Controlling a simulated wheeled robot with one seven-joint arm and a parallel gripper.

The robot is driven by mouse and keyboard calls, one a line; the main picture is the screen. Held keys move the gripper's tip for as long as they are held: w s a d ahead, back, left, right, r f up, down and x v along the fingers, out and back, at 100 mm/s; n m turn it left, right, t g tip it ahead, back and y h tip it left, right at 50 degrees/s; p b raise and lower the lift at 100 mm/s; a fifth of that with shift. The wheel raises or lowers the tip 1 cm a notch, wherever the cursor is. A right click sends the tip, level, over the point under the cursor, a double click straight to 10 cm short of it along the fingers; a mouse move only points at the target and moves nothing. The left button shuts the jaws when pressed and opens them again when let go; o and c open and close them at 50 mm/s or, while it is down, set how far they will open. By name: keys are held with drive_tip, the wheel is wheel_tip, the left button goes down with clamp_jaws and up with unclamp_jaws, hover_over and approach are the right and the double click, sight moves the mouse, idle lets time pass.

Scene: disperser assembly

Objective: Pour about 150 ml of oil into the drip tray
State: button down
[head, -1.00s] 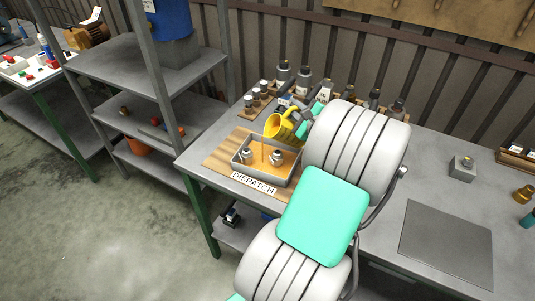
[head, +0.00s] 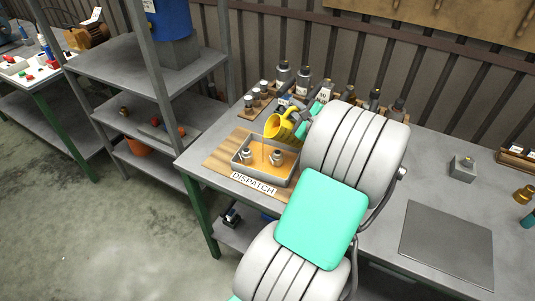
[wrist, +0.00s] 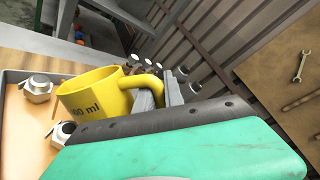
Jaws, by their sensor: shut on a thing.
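A yellow jug (head: 279,127) with a "ml" marking hangs tilted over the grey drip tray (head: 238,168) in the head view. My gripper (head: 304,125) is shut on its handle; the wrist view shows the fingers (wrist: 160,96) at the handle of the jug (wrist: 92,97). A thin stream (head: 263,152) of brown oil runs from the jug's lip into the tray. Amber oil (head: 265,168) covers the tray floor. Two metal fittings (head: 277,157) stand in the tray.
The tray stands on a brown board above a DISPATCH label (head: 254,184) at the bench's left end. Several bottles (head: 303,78) stand behind it, with small jars (head: 257,93) to the left. A dark mat (head: 447,243) lies on the bench at right.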

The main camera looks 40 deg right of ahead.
drive_tip(key=shift+w+a+r+n+b, duration=0.1)
drive_tip(key=shift+w+a+n+b, duration=0.1)
drive_tip(key=shift+a+n+b, duration=0.35)
idle(3.6)
drive_tip(key=shift+d, duration=0.1)
drive_tip(key=d+m+p, duration=0.1)
drive_tip(key=s+d+m+p, duration=0.1)
drive_tip(key=m+p, duration=0.1)
drive_tip(key=shift+s+d, duration=0.1)
drive_tip(key=shift+d, duration=0.1)
drive_tip(key=shift+d+f+t, duration=0.25)
drive_tip(key=shift+f+t, duration=0.05)
drive_tip(key=shift+f, duration=0.05)
drive_tip(key=shift+a+r+m, duration=0.1)
drive_tip(key=shift+a+m, duration=0.15)
drive_tip(key=s+d+f+m+t, duration=0.1)
drive_tip(key=s+d+f+m, duration=0.1)
drive_tip(key=d+f+m, duration=0.3)
drive_tip(key=shift+s+d+f+m+y+p, duration=0.3)
drive_tip(key=shift+s+d+f+m+p, duration=0.1)
drive_tip(key=shift+d+m, duration=0.7)
drive_tip(key=shift+a, duration=0.2)
